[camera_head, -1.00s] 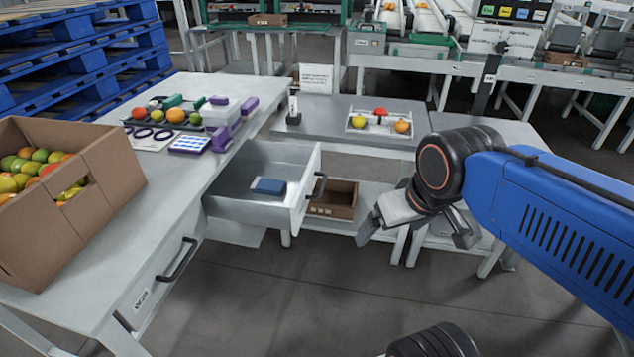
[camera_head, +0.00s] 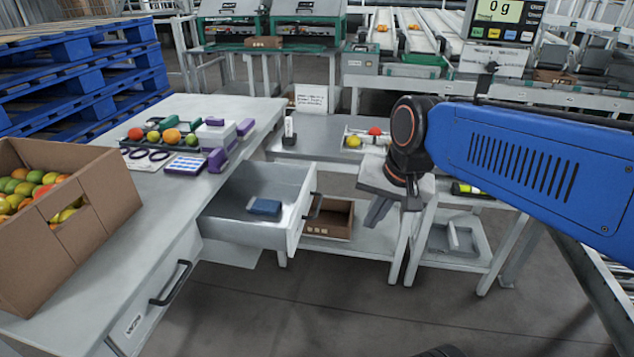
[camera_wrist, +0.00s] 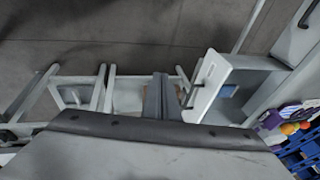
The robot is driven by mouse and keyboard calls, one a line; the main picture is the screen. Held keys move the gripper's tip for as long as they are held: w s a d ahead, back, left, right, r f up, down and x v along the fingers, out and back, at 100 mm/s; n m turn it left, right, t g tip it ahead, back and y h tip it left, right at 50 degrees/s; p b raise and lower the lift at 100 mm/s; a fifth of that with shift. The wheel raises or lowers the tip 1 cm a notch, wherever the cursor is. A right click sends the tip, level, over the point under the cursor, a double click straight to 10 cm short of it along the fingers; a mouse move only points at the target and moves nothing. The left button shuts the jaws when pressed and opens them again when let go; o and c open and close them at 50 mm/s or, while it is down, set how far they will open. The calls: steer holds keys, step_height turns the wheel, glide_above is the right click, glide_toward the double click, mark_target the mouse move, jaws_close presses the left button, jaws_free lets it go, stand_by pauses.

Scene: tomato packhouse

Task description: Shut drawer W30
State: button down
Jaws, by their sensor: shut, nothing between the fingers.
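An open grey drawer (camera_head: 292,232) sticks out from the right side of the long bench in the head view. A dark bar handle (camera_head: 314,206) is on its front, and a blue block (camera_head: 264,206) lies inside. No label is readable on this drawer. It also shows at the right in the wrist view (camera_wrist: 207,88), with its handle towards my fingers. My gripper (camera_head: 376,212) points down, shut and empty, to the right of the drawer front and apart from it. Its fingers also show in the wrist view (camera_wrist: 157,90).
A second drawer (camera_head: 145,318), nearer on the bench (camera_head: 185,218), is closed; its label looks like W29. A cardboard box (camera_head: 95,225) of tomatoes stands on the bench. A side table (camera_head: 345,265) with a brown crate (camera_head: 330,222) on its shelf stands behind the drawer. Floor in front is clear.

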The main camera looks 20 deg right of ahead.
steer(key=w+d+r+m+g+y, duration=0.1)
steer(key=w+d+m+y, duration=0.1)
steer(key=w+m, duration=0.8)
steer(key=w+d+r+m+g+y, duration=0.1)
steer(key=w+m, duration=0.7)
steer(key=w, duration=0.4)
steer(key=w+a+f, duration=0.4)
steer(key=a+f, duration=0.2)
steer(key=f, duration=0.2)
steer(key=shift+a+f, duration=0.2)
steer(key=shift+f, duration=0.2)
steer(key=w+a, duration=0.5)
steer(key=a, duration=0.4)
steer(key=w+a, duration=0.5)
steer(key=a, duration=0.4)
steer(key=shift+w+a, duration=0.25)
steer(key=shift+w, duration=0.05)
